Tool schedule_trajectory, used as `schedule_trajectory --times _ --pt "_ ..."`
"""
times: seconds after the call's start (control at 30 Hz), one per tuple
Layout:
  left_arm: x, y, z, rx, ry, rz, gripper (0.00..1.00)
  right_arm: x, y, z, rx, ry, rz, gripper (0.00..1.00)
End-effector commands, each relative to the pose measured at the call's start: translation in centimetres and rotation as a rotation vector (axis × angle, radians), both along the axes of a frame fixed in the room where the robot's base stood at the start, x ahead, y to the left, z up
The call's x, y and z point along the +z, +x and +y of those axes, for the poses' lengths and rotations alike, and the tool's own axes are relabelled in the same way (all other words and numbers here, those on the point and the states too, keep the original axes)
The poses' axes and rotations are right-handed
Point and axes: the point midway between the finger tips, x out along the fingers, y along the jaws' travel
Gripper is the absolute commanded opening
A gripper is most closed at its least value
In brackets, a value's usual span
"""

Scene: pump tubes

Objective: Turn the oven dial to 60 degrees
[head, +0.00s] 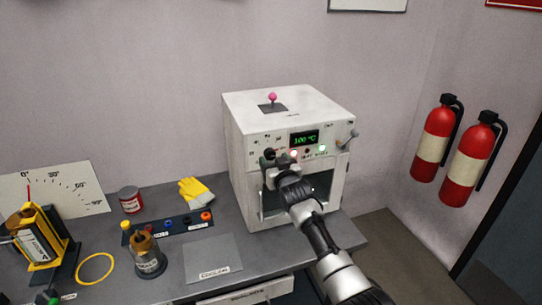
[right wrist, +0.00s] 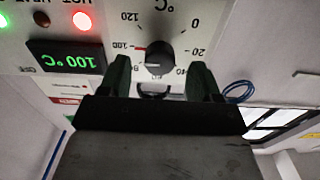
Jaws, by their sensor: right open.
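The white oven (head: 238,150) stands on the grey bench, and its green display (head: 304,138) reads 100 °C. The display (right wrist: 66,61) appears upside down in the right wrist view. The black oven dial (right wrist: 160,60) sits in a numbered scale there, with a red mark by 100. My right gripper (right wrist: 160,75) is open, its dark fingertips on either side of the dial with gaps to it. In the head view my right gripper (head: 271,161) is at the left of the control panel and largely covers the dial. My left gripper is out of view.
A red lamp (head: 293,154) and a green lamp (head: 322,149) glow on the panel. A lever (head: 349,137) sticks out at its right.

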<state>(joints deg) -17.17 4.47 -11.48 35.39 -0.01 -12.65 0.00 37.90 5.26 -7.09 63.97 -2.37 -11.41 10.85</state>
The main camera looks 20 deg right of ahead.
Motion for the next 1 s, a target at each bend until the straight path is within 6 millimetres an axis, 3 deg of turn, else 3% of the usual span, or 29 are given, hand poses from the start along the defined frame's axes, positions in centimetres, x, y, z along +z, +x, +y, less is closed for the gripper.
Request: schedule_trajectory --times 0.3,0.7,1.0 --pt "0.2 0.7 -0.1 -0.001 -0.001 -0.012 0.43 0.0 2.6 0.1 0.000 0.000 0.001 0.63" --pt "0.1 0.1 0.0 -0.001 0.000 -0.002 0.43 0.0 2.9 0.1 0.001 0.000 0.000 0.63" --pt "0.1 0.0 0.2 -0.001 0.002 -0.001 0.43 0.0 2.9 0.1 0.000 0.000 0.001 0.19"
